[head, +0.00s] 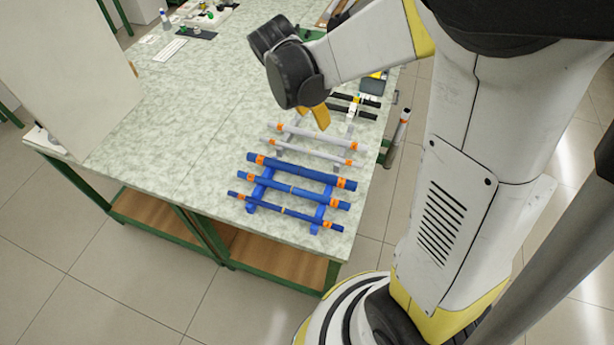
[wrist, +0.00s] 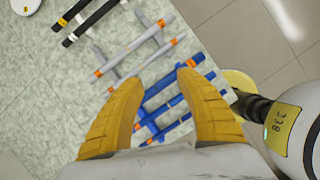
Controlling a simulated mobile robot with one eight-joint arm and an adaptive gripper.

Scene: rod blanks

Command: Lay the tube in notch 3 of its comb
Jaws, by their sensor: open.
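My gripper (head: 318,115) hangs over the grey comb in the head view. In the wrist view its two yellow fingers (wrist: 158,80) are apart, with nothing held between them. Two pale grey tubes with orange bands, a thicker one (head: 315,136) and a thinner one (head: 310,151), lie across the grey comb (head: 277,149). Three blue tubes, thick (head: 300,169), medium (head: 290,189) and thin (head: 283,210), lie across the blue comb (head: 264,190) at the near table corner. Notch numbers are not legible.
Black rods (head: 350,107) lie behind the grey comb and also show in the wrist view (wrist: 90,22). A large pale panel (head: 70,70) stands at the left of the table (head: 190,120). The table middle is clear. Small items (head: 200,20) lie at the far end.

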